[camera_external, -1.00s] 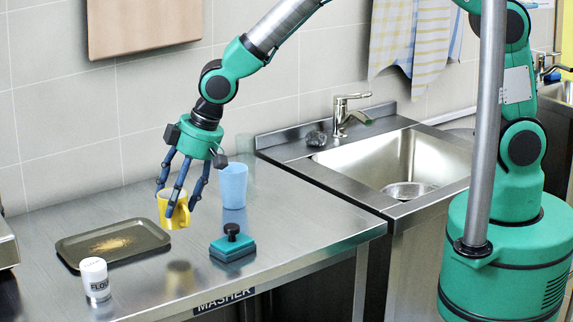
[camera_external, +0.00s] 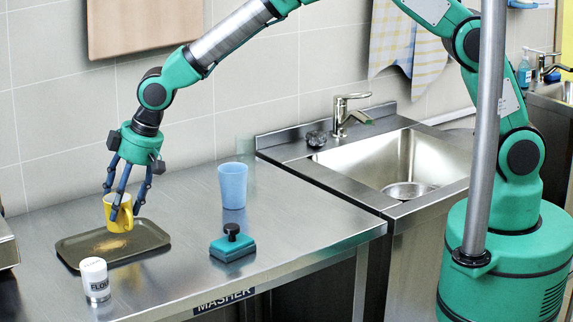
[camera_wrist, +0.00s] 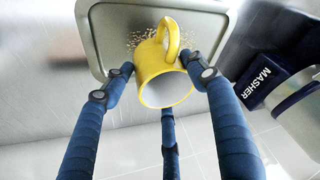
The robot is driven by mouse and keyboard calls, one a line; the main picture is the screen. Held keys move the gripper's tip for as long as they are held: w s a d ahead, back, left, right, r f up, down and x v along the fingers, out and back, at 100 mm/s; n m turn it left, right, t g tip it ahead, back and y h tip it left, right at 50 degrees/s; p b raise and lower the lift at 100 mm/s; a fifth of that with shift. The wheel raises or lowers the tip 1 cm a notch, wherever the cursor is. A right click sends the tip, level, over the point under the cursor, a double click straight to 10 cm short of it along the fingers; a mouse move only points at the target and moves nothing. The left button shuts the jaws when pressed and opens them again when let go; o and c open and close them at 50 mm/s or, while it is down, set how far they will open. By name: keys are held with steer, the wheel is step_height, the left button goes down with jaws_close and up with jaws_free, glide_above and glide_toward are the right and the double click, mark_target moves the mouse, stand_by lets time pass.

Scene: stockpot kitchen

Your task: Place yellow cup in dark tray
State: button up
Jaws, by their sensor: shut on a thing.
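The yellow cup (camera_external: 117,212) is upright, with its handle toward the right in the external view. My gripper (camera_external: 122,208) is shut on it, with dark blue fingers around its sides. The cup is over the back part of the dark tray (camera_external: 75,262); I cannot tell whether its base touches the tray. In the wrist view the cup (camera_wrist: 163,70) sits between my fingers (camera_wrist: 165,85), its handle toward the top, with the tray (camera_wrist: 98,45) behind it. A brown, crumb-like patch lies on the tray.
A white flour shaker (camera_external: 95,280) stands in front of the tray. A blue cup (camera_external: 233,186) and a teal block with a black knob (camera_external: 232,246) stand to the right. The steel counter (camera_external: 180,260) between is clear. A sink (camera_external: 400,165) lies farther right.

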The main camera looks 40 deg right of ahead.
mark_target(122, 215)
stand_by(0.3)
steer(key=shift+f+b, duration=0.6)
steer(key=shift+f, duration=1.1)
steer(key=shift+f, duration=0.15)
steer(key=o, duration=1.3)
steer(key=p+v, duration=0.2)
steer(key=v, duration=1)
steer(key=shift+d, duration=0.1)
